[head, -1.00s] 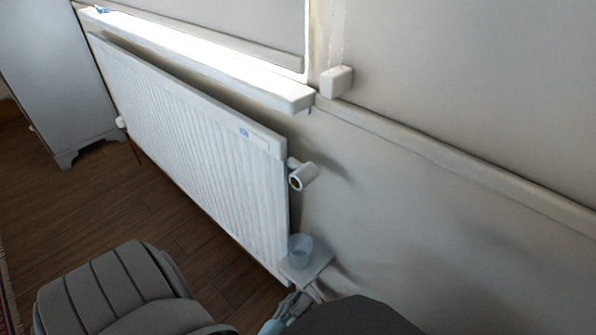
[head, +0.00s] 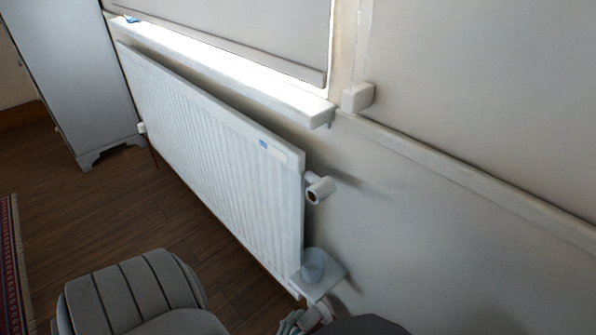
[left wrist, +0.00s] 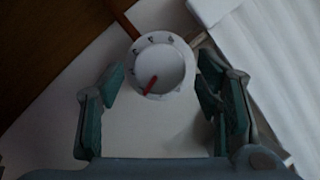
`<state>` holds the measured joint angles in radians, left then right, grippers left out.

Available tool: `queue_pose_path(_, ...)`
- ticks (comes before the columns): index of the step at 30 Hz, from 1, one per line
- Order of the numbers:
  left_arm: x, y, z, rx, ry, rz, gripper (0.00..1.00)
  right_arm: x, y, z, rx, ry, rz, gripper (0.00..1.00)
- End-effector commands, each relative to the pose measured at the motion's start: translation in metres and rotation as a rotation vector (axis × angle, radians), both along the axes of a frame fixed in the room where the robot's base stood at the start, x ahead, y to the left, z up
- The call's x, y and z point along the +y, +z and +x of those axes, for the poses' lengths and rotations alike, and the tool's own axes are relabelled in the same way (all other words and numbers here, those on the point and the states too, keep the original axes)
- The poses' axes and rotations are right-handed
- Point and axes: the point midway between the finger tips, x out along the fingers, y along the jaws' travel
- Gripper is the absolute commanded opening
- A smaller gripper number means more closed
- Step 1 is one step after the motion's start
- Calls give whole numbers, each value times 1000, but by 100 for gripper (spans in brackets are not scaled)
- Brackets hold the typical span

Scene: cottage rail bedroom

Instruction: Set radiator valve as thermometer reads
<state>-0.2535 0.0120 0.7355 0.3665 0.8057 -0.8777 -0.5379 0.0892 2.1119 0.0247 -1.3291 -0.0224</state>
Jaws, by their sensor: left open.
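A round white valve knob (left wrist: 161,68) with dark marks around its rim and a red pointer (left wrist: 151,86) shows in the left wrist view. The pointer points down and left; the marks are too small to read. The knob sits on a pale plate (left wrist: 150,130). My left gripper (left wrist: 162,92) is open, its teal fingers on either side of the knob in the picture, with gaps. In the head view the knob (head: 313,265) is by the lower right end of the white radiator (head: 215,155), just beyond my left gripper (head: 306,321). I cannot make out a thermometer.
A white pipe fitting (head: 320,189) juts from the radiator's upper right end. A windowsill (head: 230,78) overhangs the radiator, and a small white box (head: 357,97) is on the wall. A pale cabinet (head: 75,80) stands at left. Wooden floor (head: 110,205) lies in front.

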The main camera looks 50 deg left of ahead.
Motion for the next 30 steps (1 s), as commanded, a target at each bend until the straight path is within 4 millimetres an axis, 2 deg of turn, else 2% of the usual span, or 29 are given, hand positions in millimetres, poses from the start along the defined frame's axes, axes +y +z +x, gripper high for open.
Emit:
queue_pose_path(3,-7,8,-26,1,0,0,58,0,0,0,0,0,-1,36)
queue_pose_path(6,-11,12,-39,1,0,0,58,0,0,0,0,1,-1,36)
queue_pose_path(16,-12,15,-44,3,0,1,58,-1,2,2,-3,1,-1,36)
queue_pose_path(18,-4,23,-51,16,-7,17,58,-1,13,11,-15,-1,-1,36)
queue_pose_path(19,1,28,-57,31,-21,35,58,-1,11,9,9,-5,-2,36)
queue_pose_path(21,10,36,-69,50,-62,48,58,-4,-6,6,48,-14,0,36)
queue_pose_path(23,17,43,-82,50,-86,-19,58,-6,-28,3,64,-28,3,36)
queue_pose_path(27,20,51,-107,26,-85,-410,58,-10,-89,-18,38,-68,14,36)
queue_pose_path(29,14,47,-109,12,-59,-578,58,-11,-106,-24,6,-79,17,36)
queue_pose_path(30,11,46,-109,3,-39,-665,58,-11,-109,-21,-26,-82,19,36)
